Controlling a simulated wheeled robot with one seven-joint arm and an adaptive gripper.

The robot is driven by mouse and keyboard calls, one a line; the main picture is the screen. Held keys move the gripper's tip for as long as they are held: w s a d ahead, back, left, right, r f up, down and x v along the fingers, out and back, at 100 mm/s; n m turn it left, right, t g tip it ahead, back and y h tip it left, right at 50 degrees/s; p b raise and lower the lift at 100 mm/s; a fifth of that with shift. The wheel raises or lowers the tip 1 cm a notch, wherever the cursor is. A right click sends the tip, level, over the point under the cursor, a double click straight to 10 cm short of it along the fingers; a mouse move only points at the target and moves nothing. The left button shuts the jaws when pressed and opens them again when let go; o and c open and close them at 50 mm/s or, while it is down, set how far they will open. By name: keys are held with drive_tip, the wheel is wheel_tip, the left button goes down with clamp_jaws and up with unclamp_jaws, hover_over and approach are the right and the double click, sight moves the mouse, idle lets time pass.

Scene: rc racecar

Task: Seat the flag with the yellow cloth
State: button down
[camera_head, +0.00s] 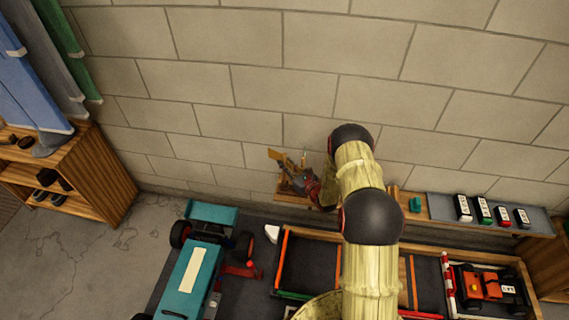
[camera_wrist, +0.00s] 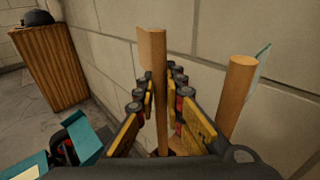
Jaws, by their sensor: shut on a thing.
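The flag with the yellow cloth (camera_wrist: 152,50) stands roughly upright in the wrist view, and its wooden pole runs down between my fingers. My gripper (camera_wrist: 161,95) is shut on this pole. The pole's lower end is hidden by the gripper, so I cannot tell whether it sits in a hole. In the head view the yellow cloth (camera_head: 275,155) shows beside my gripper (camera_head: 296,177), above a small wooden wall ledge (camera_head: 290,198). A second flag's thick wooden pole (camera_wrist: 236,95) stands close to the right of my fingers, with a pale teal cloth (camera_wrist: 263,60).
The block wall (camera_head: 270,90) is close behind my gripper. A teal racecar (camera_head: 185,275) is below left. A wooden tray (camera_head: 318,236) holds a red car (camera_head: 487,287). A grey shelf (camera_head: 445,207) with small cars is at right. A wooden cabinet (camera_head: 105,180) is at left.

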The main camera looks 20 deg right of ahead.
drive_tip(key=shift+f, duration=0.35)
drive_tip(key=c, duration=1.9)
unclamp_jaws()
drive_tip(key=shift+o, duration=0.5)
drive_tip(key=v, duration=1.2)
drive_tip(key=shift+a, duration=0.1)
